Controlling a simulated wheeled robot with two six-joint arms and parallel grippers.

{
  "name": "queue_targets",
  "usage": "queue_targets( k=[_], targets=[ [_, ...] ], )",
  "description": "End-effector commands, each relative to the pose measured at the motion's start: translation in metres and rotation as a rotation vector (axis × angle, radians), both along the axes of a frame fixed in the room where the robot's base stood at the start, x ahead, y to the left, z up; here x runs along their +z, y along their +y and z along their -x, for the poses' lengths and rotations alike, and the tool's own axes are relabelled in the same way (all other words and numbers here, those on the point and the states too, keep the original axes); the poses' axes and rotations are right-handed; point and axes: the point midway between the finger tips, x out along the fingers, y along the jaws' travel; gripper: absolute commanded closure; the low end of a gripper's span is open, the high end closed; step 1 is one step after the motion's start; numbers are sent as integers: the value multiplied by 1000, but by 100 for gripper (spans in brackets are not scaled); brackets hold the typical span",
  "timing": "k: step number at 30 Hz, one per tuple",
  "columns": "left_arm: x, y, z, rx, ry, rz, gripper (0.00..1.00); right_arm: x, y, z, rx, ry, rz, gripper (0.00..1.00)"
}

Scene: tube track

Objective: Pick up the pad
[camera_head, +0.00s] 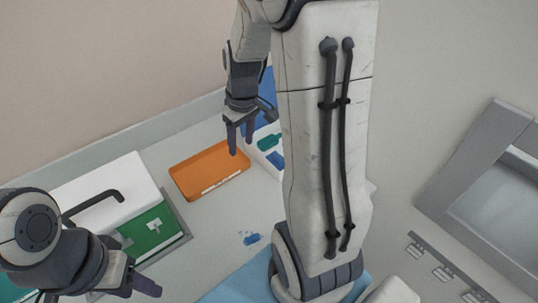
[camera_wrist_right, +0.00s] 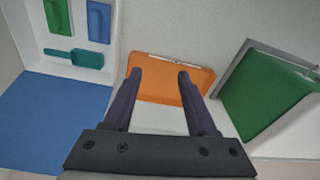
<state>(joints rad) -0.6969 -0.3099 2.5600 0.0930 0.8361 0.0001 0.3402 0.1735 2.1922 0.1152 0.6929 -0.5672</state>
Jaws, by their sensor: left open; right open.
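In the right wrist view a green pad-like block (camera_wrist_right: 57,16) and a blue one (camera_wrist_right: 99,21), each with a raised bar, lie in a white tray (camera_wrist_right: 30,50); I cannot tell which is the pad. A teal scoop (camera_wrist_right: 73,57) lies beside them. My right gripper (camera_wrist_right: 160,77) is open and empty, pointing toward an orange tray (camera_wrist_right: 178,79). In the head view my right gripper (camera_head: 241,143) hangs between the orange tray (camera_head: 207,171) and the partly hidden white tray. My left gripper (camera_head: 146,288) is open at lower left, apart from any object.
A blue mat (camera_head: 235,285) lies in front; a grey basin (camera_head: 505,200) is at right.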

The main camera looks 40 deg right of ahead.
Motion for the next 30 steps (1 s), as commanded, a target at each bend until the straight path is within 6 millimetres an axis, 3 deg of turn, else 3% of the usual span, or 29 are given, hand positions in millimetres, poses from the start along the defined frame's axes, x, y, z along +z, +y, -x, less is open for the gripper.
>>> queue_targets(
  k=[1, 3, 6, 9, 13, 21, 30],
  targets=[
    [-3, 0, 0, 0, 0, 0, 50, -9, -31, 0, -50, 0, 4, 43],
    [-4, 0, 0, 0, 0, 0, 50, -17, -64, 3, -89, -4, 10, 43],
    [-6, 0, 0, 0, 0, 0, 50, -26, -100, 9, -131, -8, 18, 43],
    [-6, 0, 0, 0, 0, 0, 50, -31, -121, 15, -155, -10, 22, 43],
    [-5, 0, 0, 0, 0, 0, 50, -40, -130, 17, -164, -9, 23, 43],
    [0, 0, 0, 0, 0, 0, 50, -78, -129, 12, -164, -9, 22, 43],
    [11, 0, 0, 0, 0, 0, 50, -104, -128, 8, -164, -7, 21, 43]
  ],
)
